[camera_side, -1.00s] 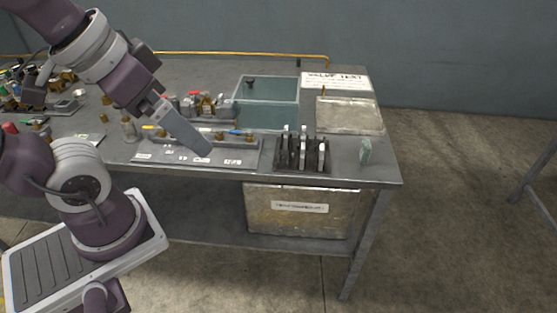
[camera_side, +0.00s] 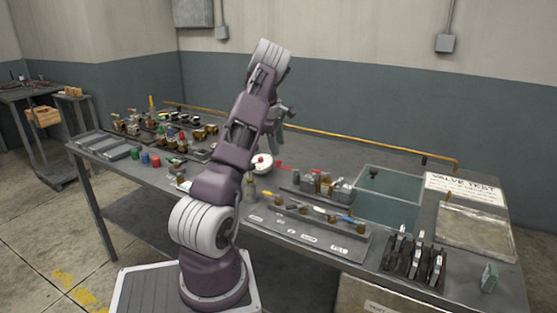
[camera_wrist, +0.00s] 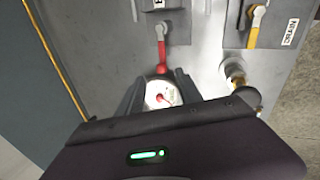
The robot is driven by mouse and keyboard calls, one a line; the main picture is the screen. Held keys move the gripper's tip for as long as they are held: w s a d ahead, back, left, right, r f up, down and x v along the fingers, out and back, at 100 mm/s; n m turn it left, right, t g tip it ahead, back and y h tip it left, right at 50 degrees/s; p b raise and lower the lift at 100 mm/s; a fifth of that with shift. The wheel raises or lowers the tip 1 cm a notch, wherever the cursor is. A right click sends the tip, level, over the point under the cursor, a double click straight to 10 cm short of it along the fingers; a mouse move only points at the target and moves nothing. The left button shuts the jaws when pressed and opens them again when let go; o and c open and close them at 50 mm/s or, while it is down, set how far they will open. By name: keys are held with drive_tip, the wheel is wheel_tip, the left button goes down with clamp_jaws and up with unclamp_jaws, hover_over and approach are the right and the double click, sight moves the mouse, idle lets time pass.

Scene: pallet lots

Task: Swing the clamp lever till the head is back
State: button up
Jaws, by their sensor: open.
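A red-handled lever (camera_wrist: 162,52) is in the wrist view, on a grey fixture. It also shows in the side view (camera_side: 286,170), right of a round white part with a red spot (camera_side: 262,162). In the wrist view that white part (camera_wrist: 157,97) lies between my gripper's fingers (camera_wrist: 158,80). My gripper is open and points down; the lever is just beyond the fingertips. I cannot tell whether a finger touches the white part. No part is clearly marked as a clamp head. In the side view my gripper (camera_side: 273,140) is partly behind my arm.
A front panel (camera_side: 305,232) carries several small valves with coloured handles. A teal bin (camera_side: 390,212), a black rack (camera_side: 412,262) and a tray (camera_side: 470,230) stand on the right. Several fittings crowd the left. A yellow pipe (camera_side: 330,137) runs along the back.

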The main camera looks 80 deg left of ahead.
sight(279, 161)
drive_tip(key=x, duration=0.7)
drive_tip(key=shift+s+a+f, duration=0.2)
drive_tip(key=shift+a+f, duration=0.1)
clamp_jaws()
idle(0.9)
